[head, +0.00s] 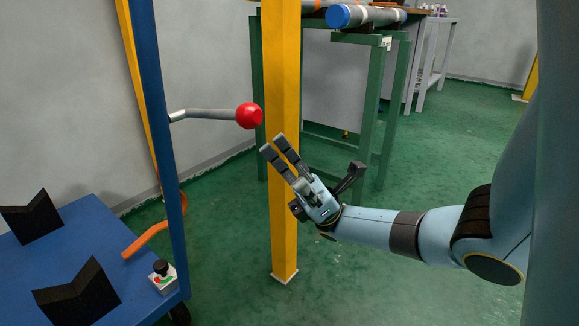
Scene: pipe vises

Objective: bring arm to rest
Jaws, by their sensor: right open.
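My right arm (400,230) comes in from the right side of the head view, light blue with dark bands. Its right gripper (277,148) points up and to the left, in front of the yellow post in the picture. The fingers are apart and nothing is between them. My left gripper is not in view.
A yellow post (284,235) stands mid-view. A lever with a red ball (249,115) sticks out from a blue frame (160,130). A blue table (75,245) bears black V-blocks (80,294) and a button box (163,277). A green stand (372,110) holds pipes (365,16). Green floor lies open right.

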